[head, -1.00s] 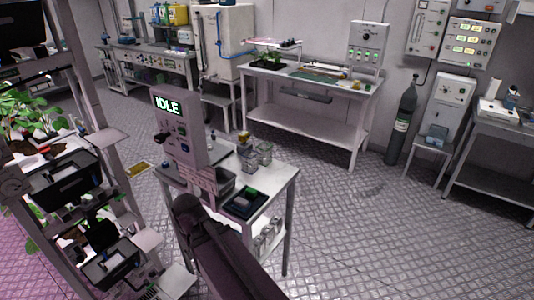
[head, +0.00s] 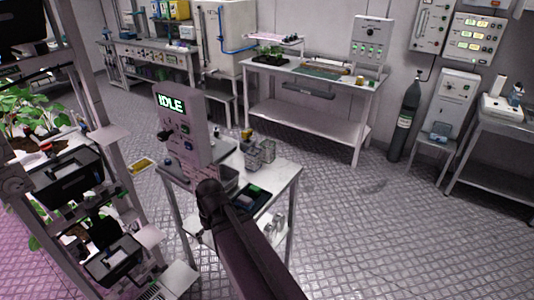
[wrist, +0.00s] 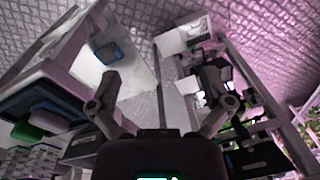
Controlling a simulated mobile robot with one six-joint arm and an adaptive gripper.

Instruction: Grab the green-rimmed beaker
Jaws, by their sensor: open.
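I cannot make out a green rim on any beaker. Small clear containers (head: 266,151) stand on the white bench (head: 285,172) in the head view, beyond my arm. More small vessels are on its lower shelf, partly hidden by my arm. In the wrist view my gripper (wrist: 170,95) is open, with its two fingers spread and nothing between them. In the head view the gripper is hidden behind my own arm, low beside the bench.
A control box reading IDLE (head: 182,128) stands at the bench's left. A dark tray (head: 253,197) lies at its front. A plant rack (head: 95,110) rises on the left. The floor (head: 370,235) to the right is clear.

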